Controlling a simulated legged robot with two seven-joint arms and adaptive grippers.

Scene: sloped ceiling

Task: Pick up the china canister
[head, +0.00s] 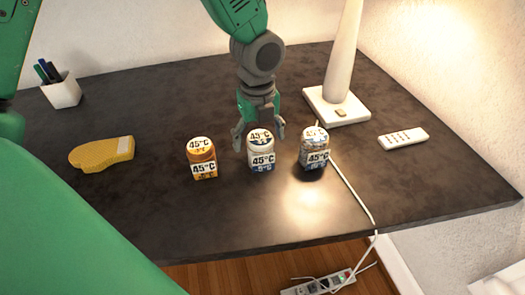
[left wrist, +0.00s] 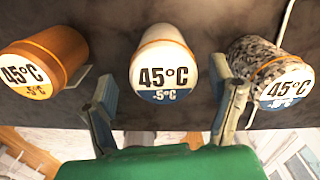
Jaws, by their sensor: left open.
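The white canister (head: 261,167), which looks like the china one, stands upright on the dark table, with a 45°C label. It also shows in the left wrist view (left wrist: 163,62), in the middle between the fingers. My left gripper (head: 259,133) is open and close behind the white canister, pointing down, with a fingertip showing on each side. In the left wrist view the fingers (left wrist: 163,80) are spread wide with nothing gripped; I cannot tell whether they touch it. My right gripper is not in view.
An orange canister (head: 201,158) stands left of the white one, and a speckled canister (head: 314,148) right. A lamp base (head: 337,108), a remote (head: 403,139) and a cable (head: 352,190) lie to the right. A yellow sponge-like object (head: 101,153) and pen cup (head: 62,91) are left.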

